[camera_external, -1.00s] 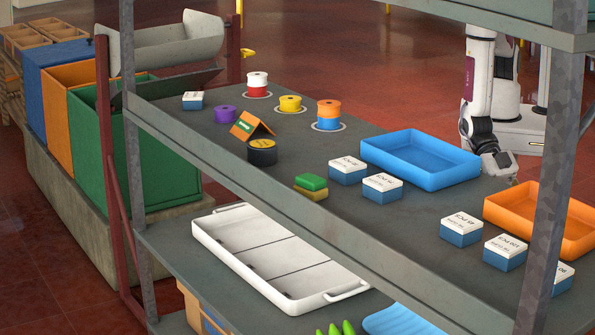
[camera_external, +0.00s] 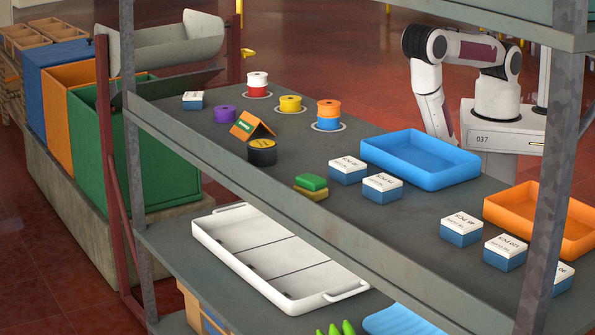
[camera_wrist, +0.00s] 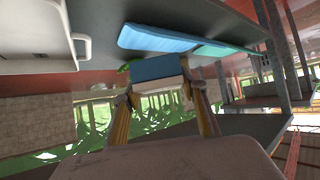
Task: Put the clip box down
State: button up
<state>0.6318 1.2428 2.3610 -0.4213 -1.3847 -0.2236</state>
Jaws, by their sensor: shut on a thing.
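In the wrist view my gripper (camera_wrist: 161,100) is shut on a clip box (camera_wrist: 158,70), a box with one blue part and one white part, held between the two fingertips. It is in front of a shelf with a flat blue item (camera_wrist: 170,39) and a white tray (camera_wrist: 60,40). In the external view my arm reaches down behind the upper shelf, so my gripper and the held box are hidden there. Other blue boxes with white lids stand on the upper shelf, among them one at the middle (camera_external: 382,187) and one at the right (camera_external: 461,230).
A blue tray (camera_external: 421,183) and an orange tray (camera_external: 578,247) stand on the upper shelf. The lower shelf holds a white divided tray (camera_external: 275,262), green pieces (camera_external: 342,327) and a light blue item (camera_external: 402,321). A metal post (camera_external: 547,220) stands at the right.

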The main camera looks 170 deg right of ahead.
jog(key=s+d+f+m+h, duration=0.2)
jog(key=d, duration=0.4)
jog(key=s+d+f+m+h, duration=0.1)
jog(key=s+d+f, duration=0.1)
jog(key=d, duration=0.5)
jog(key=m+g+h, duration=0.3)
jog(key=m+h, duration=0.1)
jog(key=m, duration=0.1)
send_over(283, 247)
jog(key=shift+r, duration=0.25)
jog(key=shift+f, duration=2.95)
jog(key=shift+f, duration=0.1)
jog(key=shift+f, duration=2)
jog(key=shift+a+f+y, duration=0.1)
jog(key=shift+y, duration=0.2)
